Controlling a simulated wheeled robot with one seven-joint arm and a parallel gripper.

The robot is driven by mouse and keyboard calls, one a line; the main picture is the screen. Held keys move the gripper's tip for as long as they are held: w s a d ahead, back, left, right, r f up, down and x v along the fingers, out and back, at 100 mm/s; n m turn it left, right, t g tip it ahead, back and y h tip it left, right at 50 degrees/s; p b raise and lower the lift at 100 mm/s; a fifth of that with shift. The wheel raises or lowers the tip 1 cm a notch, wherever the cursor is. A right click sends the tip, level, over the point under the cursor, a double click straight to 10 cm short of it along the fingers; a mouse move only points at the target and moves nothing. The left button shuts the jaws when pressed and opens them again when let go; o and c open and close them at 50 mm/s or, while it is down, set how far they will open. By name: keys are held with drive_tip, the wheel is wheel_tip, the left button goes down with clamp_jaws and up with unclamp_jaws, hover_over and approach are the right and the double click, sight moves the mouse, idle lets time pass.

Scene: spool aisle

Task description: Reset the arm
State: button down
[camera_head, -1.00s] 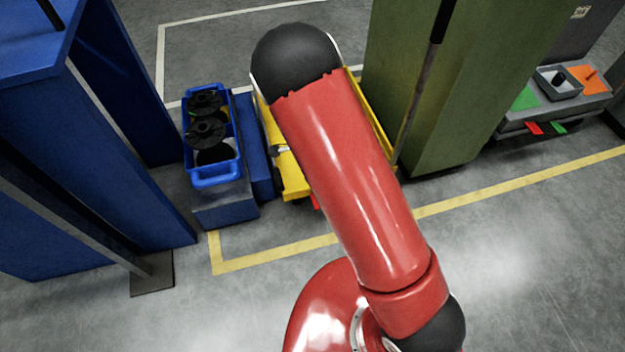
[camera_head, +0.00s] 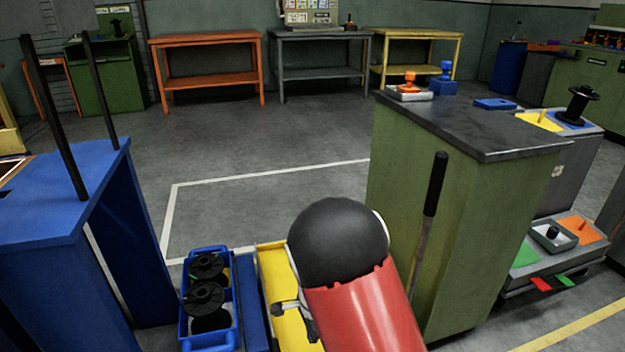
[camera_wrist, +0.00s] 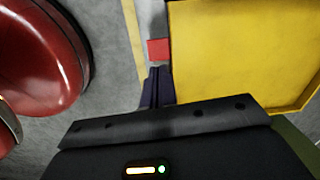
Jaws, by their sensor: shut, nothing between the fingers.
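My red arm (camera_head: 360,315) with its black rounded joint (camera_head: 338,240) stands in the lower middle of the head view. It hides part of a yellow tray or bin (camera_head: 272,268). In the wrist view my gripper (camera_wrist: 159,72) is shut and empty, its dark fingers together beside the left edge of a yellow surface (camera_wrist: 240,55). A small red piece (camera_wrist: 158,49) shows just beyond the fingertips. Whether they touch anything cannot be told. My fingers are not clearly seen in the head view.
A blue crate with black spools (camera_head: 183,325) is left of the yellow bin. A blue bench (camera_head: 50,215) stands further left. A green cabinet (camera_head: 490,230) with a dark top is close on the right. Open floor (camera_head: 270,205) lies beyond, before the orange table (camera_head: 205,40).

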drive_tip(key=s+d+r+n+t+y, duration=0.1)
drive_tip(key=d+r+n, duration=0.1)
drive_tip(key=r, duration=0.5)
drive_tip(key=s+d+r+n+y, duration=0.1)
drive_tip(key=s+d+r+n, duration=0.1)
drive_tip(key=r, duration=0.5)
drive_tip(key=s+d+r+n+t+h, duration=0.1)
drive_tip(key=s+d+r+n, duration=0.3)
drive_tip(key=s+r, duration=0.4)
drive_tip(key=s+d+r+n+t+h+p, duration=0.1)
drive_tip(key=s+d+r+n+t, duration=0.2)
drive_tip(key=s+d+r+n, duration=0.2)
drive_tip(key=s+d+r, duration=0.2)
drive_tip(key=s+r, duration=0.1)
drive_tip(key=s, duration=0.1)
drive_tip(key=shift+s+d+h, duration=0.2)
drive_tip(key=shift+d+h, duration=0.1)
drive_tip(key=c, duration=2.1)
unclamp_jaws()
drive_tip(key=shift+c, duration=0.2)
